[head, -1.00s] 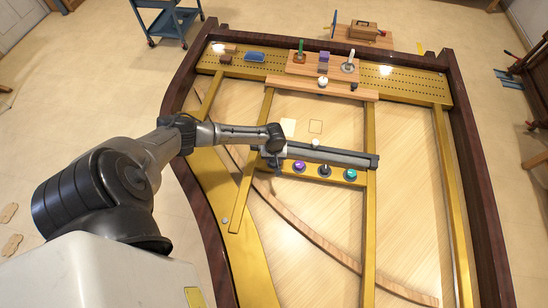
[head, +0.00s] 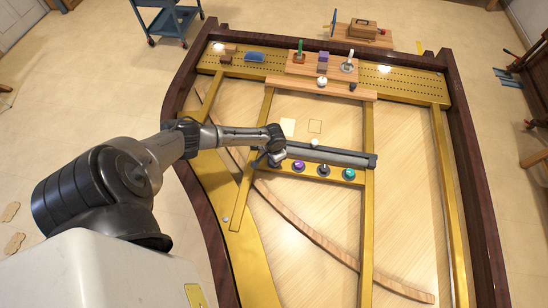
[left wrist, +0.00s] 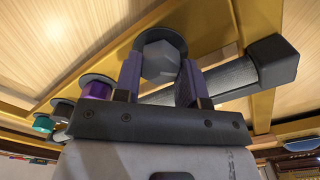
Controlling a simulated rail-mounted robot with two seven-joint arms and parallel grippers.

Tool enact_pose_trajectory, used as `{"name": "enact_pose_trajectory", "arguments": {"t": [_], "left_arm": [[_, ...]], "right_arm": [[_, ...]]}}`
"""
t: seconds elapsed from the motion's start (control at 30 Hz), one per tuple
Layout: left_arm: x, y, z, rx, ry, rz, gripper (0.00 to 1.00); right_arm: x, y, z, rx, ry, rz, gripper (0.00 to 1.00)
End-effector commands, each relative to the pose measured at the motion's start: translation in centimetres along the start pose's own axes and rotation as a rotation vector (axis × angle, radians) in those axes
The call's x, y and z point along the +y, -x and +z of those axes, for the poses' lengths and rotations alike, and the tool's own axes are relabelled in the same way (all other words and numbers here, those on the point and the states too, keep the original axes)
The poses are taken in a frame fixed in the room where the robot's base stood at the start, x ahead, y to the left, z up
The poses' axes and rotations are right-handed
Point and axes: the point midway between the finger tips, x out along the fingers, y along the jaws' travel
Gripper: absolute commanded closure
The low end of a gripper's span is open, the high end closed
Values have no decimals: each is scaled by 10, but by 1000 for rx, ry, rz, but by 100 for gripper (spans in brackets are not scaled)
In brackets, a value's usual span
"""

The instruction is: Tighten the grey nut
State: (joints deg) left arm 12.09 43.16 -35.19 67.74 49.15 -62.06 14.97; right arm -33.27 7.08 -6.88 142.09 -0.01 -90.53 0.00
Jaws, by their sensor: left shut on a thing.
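The grey nut (left wrist: 160,60) is a six-sided piece on a dark round base. In the left wrist view it sits between the two fingers of my left gripper (left wrist: 158,75), which are shut on it. In the head view my left gripper (head: 274,159) is at the left end of the dark bar, and the nut is mostly hidden by it. To its right stand a purple nut (head: 299,165), a dark post (head: 324,170) and a teal nut (head: 348,174) in a row. The purple nut also shows in the left wrist view (left wrist: 98,88). My right gripper is not in view.
The dark bar (head: 340,157) runs just behind the row, with a small white knob (head: 315,142) on it. Gold struts (head: 368,215) frame the wooden board. A wooden stand (head: 320,88) with several small items is at the back. The board's right side is clear.

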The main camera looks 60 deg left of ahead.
Motion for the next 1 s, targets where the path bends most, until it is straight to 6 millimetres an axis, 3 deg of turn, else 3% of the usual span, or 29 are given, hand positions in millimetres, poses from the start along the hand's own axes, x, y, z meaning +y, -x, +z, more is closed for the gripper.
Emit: {"name": "enact_pose_trajectory", "arguments": {"t": [0.5,1.0], "left_arm": [[0,-1,0,0,-464,0,86],[0,0,0,0,-711,-1,86]], "right_arm": [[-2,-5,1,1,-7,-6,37],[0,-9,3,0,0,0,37]]}}
